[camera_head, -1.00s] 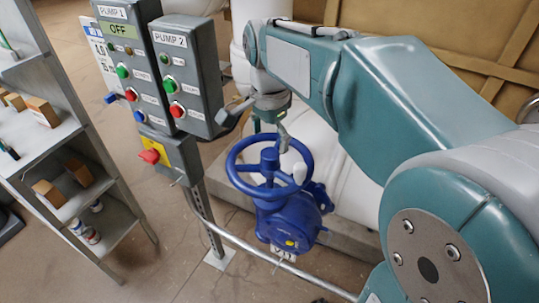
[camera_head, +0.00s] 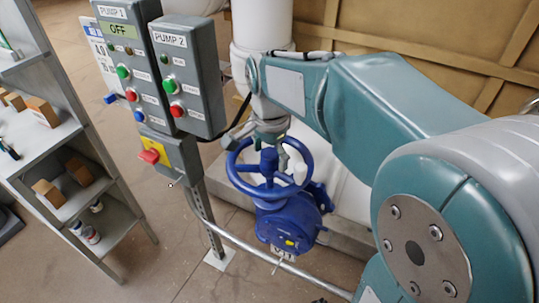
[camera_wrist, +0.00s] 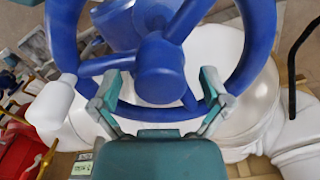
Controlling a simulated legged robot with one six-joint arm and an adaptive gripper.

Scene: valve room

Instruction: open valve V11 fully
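The blue valve (camera_head: 289,226) has a blue handwheel (camera_head: 232,170) with spokes and a white knob (camera_head: 300,173). A small white tag (camera_head: 283,254) hangs below it; its text is partly hidden and I cannot read it fully. In the wrist view the wheel's hub (camera_wrist: 160,72) is in the middle and the white knob (camera_wrist: 50,104) is at left. My gripper (camera_wrist: 160,92) is open at the wheel, its fingers spread on either side of the hub, near the rim and spokes. I cannot tell whether they touch. In the head view my gripper (camera_head: 282,146) is over the wheel's far side, partly hidden.
Grey PUMP 1 (camera_head: 128,60) and PUMP 2 (camera_head: 187,80) boxes stand left of the wheel, with a red-and-yellow switch (camera_head: 152,155) below. A metal shelf (camera_head: 115,205) is at far left. A thin pipe (camera_head: 250,249) runs in front of the valve. White piping lies behind.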

